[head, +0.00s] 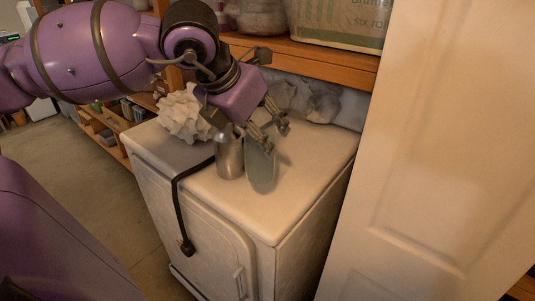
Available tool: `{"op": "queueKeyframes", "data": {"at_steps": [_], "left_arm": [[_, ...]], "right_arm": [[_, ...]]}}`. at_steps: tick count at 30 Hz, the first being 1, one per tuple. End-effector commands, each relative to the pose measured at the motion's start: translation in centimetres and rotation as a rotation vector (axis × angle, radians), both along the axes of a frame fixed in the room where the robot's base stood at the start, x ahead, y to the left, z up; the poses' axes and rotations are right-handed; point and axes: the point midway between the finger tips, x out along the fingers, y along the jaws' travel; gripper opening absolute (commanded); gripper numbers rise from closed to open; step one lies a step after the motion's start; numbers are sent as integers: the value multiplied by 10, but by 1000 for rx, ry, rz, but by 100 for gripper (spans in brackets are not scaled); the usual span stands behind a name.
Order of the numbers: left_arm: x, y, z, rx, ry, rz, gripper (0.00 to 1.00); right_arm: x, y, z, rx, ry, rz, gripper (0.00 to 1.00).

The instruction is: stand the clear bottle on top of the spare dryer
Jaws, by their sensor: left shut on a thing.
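The spare dryer (310,185) is a worn white box with a door at its front and a flat top. My left gripper (268,130) reaches over the top from the left, fingers pointing down. It is shut on the upper part of the clear bottle (262,170), a grey-green see-through shape that looks nearly upright. The fingers hide the bottle's upper end. Its lower end is at or just above the dryer top; I cannot tell whether it touches. My right gripper is not in view.
A grey metal canister (229,157) stands close left of the bottle. A white crumpled, spiky object (184,113) sits at the back left. A black cord (177,205) hangs over the front edge. A wooden shelf (320,56) is behind; a white door (440,150) is at right.

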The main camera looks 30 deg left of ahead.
Motion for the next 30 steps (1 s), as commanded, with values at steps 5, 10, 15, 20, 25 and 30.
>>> {"op": "queueKeyframes", "data": {"at_steps": [5,10,15,20,25,30], "left_arm": [[23,8,-36,-3,7,-2,5],[32,12,-45,-2,1,-2,5],[42,16,-61,-2,4,-3,5],[40,15,-79,-2,-1,-4,5],[41,16,-84,-1,-1,-3,5],[40,16,-85,-1,0,-3,5]], "right_arm": [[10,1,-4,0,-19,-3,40],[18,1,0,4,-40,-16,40],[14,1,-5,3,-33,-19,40],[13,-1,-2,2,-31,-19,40],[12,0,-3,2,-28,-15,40],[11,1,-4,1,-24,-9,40]]}}
